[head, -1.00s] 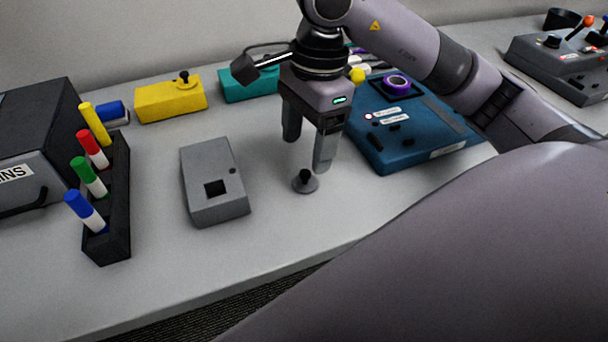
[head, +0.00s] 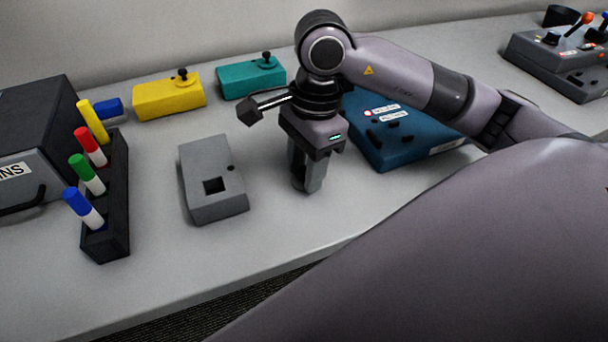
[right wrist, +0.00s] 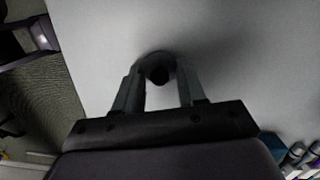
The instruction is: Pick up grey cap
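The grey cap (right wrist: 158,61) is a small round disc with a dark knob. In the right wrist view it sits between the fingertips of my right gripper (right wrist: 160,78), which have closed in from both sides. In the head view my right gripper (head: 305,184) points down at the table, right of the grey box, with its fingers close together. The fingers hide most of the cap there. I cannot tell whether the cap still touches the table. My left gripper is not in view.
A grey box (head: 217,164) with a square hole stands left of the gripper. A blue device (head: 420,139) is close on the right. Yellow (head: 168,98) and teal (head: 250,82) boxes stand behind. A marker rack (head: 119,205) is at left. The table front (head: 270,240) is clear.

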